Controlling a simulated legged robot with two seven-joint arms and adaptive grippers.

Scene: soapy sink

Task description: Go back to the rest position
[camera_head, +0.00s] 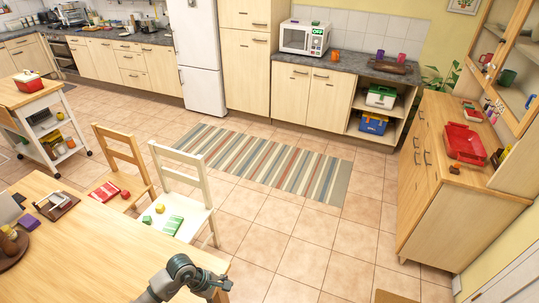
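A grey and black part of my arm (180,278) shows at the bottom edge, in front of the near corner of the wooden table. It seems to be my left arm, with a dark end (217,284) pointing right. Whether its fingers are open or shut cannot be made out, and nothing is seen held in it. My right gripper is not in view.
The wooden table (95,260) fills the lower left, with two chairs, one white (178,195), behind it. A striped rug (265,163) lies on the tiled floor. A wooden cabinet (450,185) with a red tray (464,144) stands right. The floor between is clear.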

